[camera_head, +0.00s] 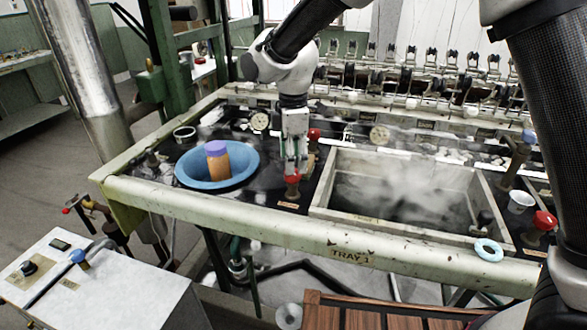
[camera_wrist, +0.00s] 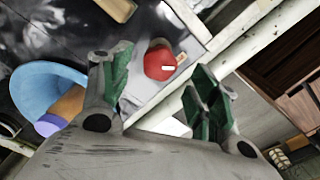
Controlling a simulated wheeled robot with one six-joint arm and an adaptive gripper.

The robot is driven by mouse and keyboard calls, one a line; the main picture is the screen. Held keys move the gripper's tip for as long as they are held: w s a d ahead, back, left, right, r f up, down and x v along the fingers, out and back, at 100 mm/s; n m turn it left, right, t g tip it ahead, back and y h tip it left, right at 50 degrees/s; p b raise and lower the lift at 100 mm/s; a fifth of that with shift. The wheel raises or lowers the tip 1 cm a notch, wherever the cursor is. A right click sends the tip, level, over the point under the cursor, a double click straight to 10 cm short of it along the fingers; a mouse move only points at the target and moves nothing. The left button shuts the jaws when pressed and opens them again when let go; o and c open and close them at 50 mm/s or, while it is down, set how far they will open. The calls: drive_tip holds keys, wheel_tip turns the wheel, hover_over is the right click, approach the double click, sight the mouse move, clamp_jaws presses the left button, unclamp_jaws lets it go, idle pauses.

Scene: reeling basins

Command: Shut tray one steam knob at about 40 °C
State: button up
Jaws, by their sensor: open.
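A red knob (camera_head: 292,180) stands on the dark bench top at the left front corner of the stone basin (camera_head: 318,190), with a small plate beside it. The front rail label (camera_head: 352,256) reads TRAY 1. My gripper (camera_head: 293,168) points down just above this knob, fingers apart and empty. In the wrist view the red knob (camera_wrist: 158,64), with a white mark, shows between and beyond the open fingertips (camera_wrist: 160,72); contact cannot be told. Another red knob (camera_head: 314,135) is behind my gripper, and one more (camera_head: 544,220) is at the right. Steam rises from the basin.
A blue bowl (camera_head: 190,178) holding an orange, purple-topped container (camera_head: 217,160) is close left of my gripper. Round dials (camera_head: 260,121) (camera_head: 380,135) stand behind; their readings are too small to tell. A white cup (camera_head: 521,202) and pale blue ring (camera_head: 489,250) are at right.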

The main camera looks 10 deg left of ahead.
drive_tip(key=shift+f, duration=1.85)
drive_tip(key=shift+c, duration=0.4)
drive_tip(key=c, duration=0.9)
drive_tip(key=m, duration=0.4)
drive_tip(key=shift+s+m, duration=0.1)
drive_tip(key=shift+m, duration=2)
